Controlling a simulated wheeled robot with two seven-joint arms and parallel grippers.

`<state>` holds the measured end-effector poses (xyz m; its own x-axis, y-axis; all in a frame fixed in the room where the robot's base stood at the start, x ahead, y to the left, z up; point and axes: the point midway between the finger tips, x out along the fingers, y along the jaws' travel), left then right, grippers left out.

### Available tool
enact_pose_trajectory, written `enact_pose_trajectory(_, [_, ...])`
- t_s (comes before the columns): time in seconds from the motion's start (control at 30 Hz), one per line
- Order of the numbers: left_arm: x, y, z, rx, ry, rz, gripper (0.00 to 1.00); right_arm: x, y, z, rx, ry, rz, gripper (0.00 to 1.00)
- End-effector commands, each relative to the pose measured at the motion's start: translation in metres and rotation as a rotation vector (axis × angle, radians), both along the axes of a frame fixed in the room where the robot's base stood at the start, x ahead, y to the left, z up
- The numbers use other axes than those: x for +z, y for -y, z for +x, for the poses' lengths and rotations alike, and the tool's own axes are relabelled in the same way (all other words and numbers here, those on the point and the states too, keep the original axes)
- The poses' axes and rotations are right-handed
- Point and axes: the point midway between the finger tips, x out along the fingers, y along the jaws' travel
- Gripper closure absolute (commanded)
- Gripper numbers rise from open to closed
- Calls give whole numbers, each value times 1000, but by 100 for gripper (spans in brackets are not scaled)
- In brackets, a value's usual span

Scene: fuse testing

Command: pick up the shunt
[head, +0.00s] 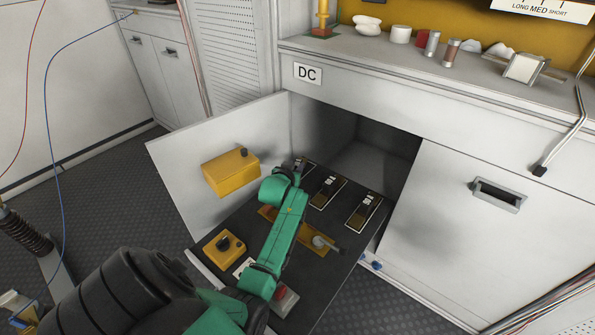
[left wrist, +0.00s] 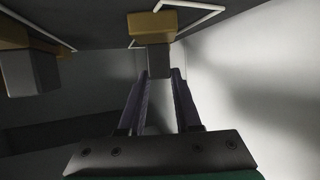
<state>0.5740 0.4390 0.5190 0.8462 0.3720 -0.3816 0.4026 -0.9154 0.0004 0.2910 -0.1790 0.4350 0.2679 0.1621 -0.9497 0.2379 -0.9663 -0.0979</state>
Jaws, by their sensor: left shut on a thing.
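My left arm reaches over the dark panel of the open drawer. Its left gripper (head: 299,168) is at the far-left of a row of white-outlined positions, where the arm hides most of the part. In the left wrist view, the gripper (left wrist: 161,78) has its two fingers shut on the grey block of the shunt (left wrist: 159,60). A brass-coloured piece (left wrist: 152,27) shows just beyond the block, inside a white outline. I cannot tell whether the shunt is still seated. My right gripper is not in view.
Two similar outlined parts (head: 328,192) (head: 363,212) sit to the right. A yellow box (head: 231,172) is on the white side panel, and a yellow knob box (head: 222,248) is on the near left. The counter (head: 400,74) above carries several small objects.

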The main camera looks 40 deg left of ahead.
Motion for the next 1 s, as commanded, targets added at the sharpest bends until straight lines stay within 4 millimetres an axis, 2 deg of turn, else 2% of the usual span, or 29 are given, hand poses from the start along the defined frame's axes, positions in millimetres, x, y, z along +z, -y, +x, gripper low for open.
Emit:
enact_pose_trajectory(0.33, [4,0,0,0,1,1,100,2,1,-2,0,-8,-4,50])
enact_pose_trajectory(0.57, [34,0,0,0,3,2,100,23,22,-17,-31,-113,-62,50])
enact_pose_trajectory(0.67, [62,0,1,-1,6,5,100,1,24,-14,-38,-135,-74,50])
enact_pose_trajectory(0.8, [111,-1,1,0,6,5,100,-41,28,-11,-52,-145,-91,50])
enact_pose_trajectory(1.0, [175,0,1,0,6,4,100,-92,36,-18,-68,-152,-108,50])
